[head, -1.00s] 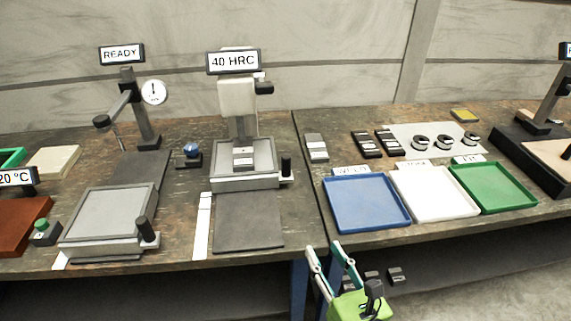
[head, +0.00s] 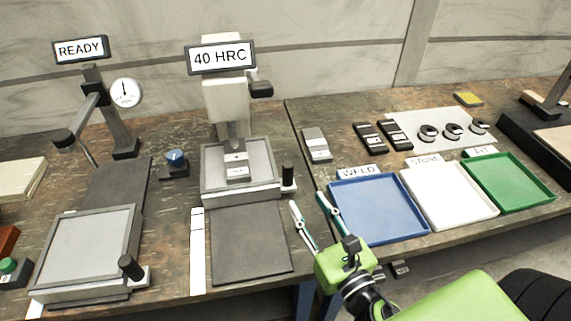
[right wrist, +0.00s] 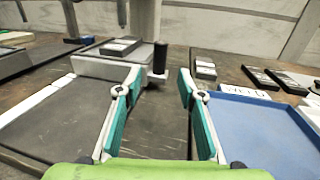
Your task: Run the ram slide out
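The slide (head: 262,188) is a grey plate on the bench under the pale ram head (head: 222,93) of the tester signed "40 HRC". A small grey block (head: 237,171) sits on the plate. An upright black handle (head: 288,178) stands at the slide's right front corner; it also shows in the right wrist view (right wrist: 160,58). The slide sits at the back of a bare dark track plate (head: 240,245). My right gripper (head: 307,202) is open and empty, just in front of the handle and apart from it. In the wrist view the handle appears between the fingertips. My left gripper is not in view.
A blue tray (head: 338,213) lies close to the right of my gripper, with white (head: 488,209) and green trays (head: 543,196) beyond. A second station signed "READY" (head: 81,49) has its own slide (head: 50,285) and handle at left. The track plate is clear.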

